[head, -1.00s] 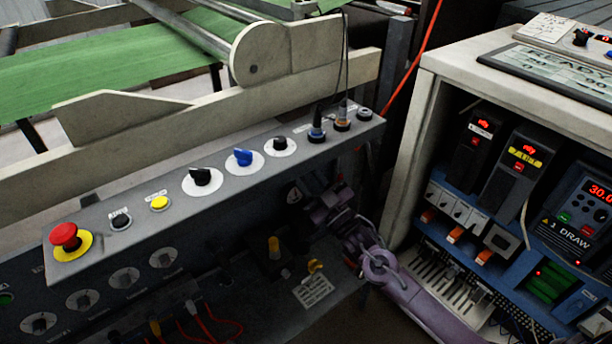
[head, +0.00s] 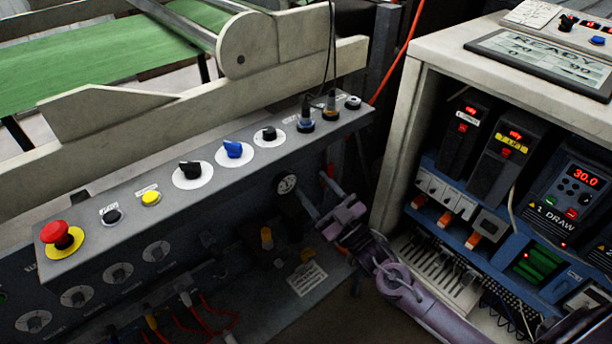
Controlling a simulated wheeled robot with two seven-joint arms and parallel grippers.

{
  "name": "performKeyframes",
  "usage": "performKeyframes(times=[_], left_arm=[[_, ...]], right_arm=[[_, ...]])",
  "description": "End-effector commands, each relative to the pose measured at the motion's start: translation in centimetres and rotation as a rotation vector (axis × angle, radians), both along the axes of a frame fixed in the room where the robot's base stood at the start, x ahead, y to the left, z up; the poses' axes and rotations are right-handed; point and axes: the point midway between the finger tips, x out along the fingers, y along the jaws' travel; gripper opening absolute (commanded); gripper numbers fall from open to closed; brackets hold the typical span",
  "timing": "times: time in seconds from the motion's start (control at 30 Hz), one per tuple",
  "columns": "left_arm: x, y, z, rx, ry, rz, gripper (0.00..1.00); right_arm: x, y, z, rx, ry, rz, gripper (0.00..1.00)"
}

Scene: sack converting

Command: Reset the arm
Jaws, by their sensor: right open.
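My right gripper (head: 312,183) is purple-grey and open, with nothing visible between its two fingers. Its arm comes in from the bottom right. The fingers point up and left, just right of a small round dial (head: 287,183) on the dark front of the control console (head: 110,245). They look apart from the dial, though the depth gap is hard to judge. My left gripper is not in view.
The console's sloped top carries a red emergency button (head: 57,233), a yellow button (head: 151,198) and black and blue knobs (head: 233,149). An open cabinet (head: 408,130) with drive units stands close on the right. Red cables (head: 205,315) hang at lower left.

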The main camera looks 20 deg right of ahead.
Motion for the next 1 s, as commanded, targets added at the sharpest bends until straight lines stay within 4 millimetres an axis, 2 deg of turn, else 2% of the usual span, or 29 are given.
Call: performKeyframes(times=[0.13,0.67,0.87,1.0], left_arm=[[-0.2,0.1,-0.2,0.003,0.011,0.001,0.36],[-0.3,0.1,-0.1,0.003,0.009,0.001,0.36],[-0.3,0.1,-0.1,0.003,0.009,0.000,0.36],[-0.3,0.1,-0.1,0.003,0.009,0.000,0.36]], right_arm=[[-0.5,-0.2,-0.2,0.000,0.000,0.000,0.51],[-0.4,0.0,-0.5,0.002,0.032,-0.014,0.51],[-0.2,1.2,-2.4,0.003,0.286,-0.114,0.51],[-1.6,1.8,-4.6,-0.017,0.551,-0.197,0.51]])
